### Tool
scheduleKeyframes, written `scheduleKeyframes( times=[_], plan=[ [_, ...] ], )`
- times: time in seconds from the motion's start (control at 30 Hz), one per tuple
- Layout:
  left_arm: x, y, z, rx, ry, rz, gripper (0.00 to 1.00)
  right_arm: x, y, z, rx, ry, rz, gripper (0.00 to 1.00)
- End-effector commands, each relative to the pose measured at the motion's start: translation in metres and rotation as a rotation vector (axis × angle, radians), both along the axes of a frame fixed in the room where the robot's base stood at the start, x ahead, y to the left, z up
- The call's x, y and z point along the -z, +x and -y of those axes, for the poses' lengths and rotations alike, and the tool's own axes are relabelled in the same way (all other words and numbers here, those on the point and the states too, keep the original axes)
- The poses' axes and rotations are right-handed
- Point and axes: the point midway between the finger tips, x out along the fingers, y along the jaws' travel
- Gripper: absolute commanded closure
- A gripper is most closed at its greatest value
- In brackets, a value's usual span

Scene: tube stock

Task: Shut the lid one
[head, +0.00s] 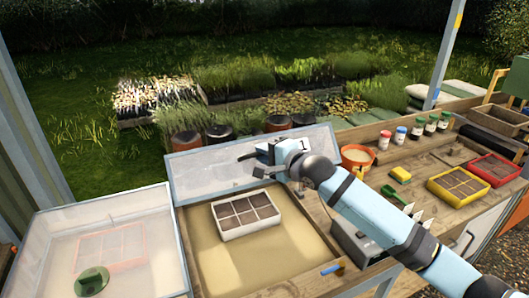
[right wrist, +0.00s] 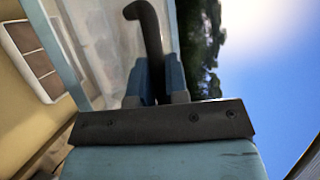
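Lid one (head: 205,172) is a frosted panel in a pale blue frame. It stands raised and tilted back at the rear edge of an open bin (head: 215,268), with a "1" label near its right top. My right gripper (head: 262,158) is at the lid's upper edge. In the right wrist view its blue fingers (right wrist: 155,80) close around a dark bent handle (right wrist: 147,22), and the lid's panel (right wrist: 92,38) shows beside them. My left gripper is not in view.
A white seed tray (head: 246,230) sits inside the open bin. The neighbouring bin on the left has its frosted lid (head: 120,215) down, with a green round object (head: 91,281) there.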

Motion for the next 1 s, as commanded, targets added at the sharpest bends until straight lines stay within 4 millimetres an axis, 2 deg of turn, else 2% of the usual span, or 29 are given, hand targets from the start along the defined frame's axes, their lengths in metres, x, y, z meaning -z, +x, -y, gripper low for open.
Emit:
scheduleKeyframes(
  times=[0.37, 0.57, 0.77, 1.0],
  plan=[
    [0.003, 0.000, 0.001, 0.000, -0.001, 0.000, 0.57, 0.006, -0.004, 0.002, 0.000, 0.004, 0.007, 1.00],
    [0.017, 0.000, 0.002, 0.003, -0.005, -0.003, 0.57, 0.030, -0.023, 0.007, 0.000, 0.020, 0.051, 1.00],
    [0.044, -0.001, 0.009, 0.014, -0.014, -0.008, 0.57, 0.075, -0.056, 0.018, 0.002, 0.051, 0.142, 1.00],
    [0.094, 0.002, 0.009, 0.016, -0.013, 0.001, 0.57, 0.146, -0.098, 0.033, 0.002, 0.095, 0.288, 1.00]
  ],
)
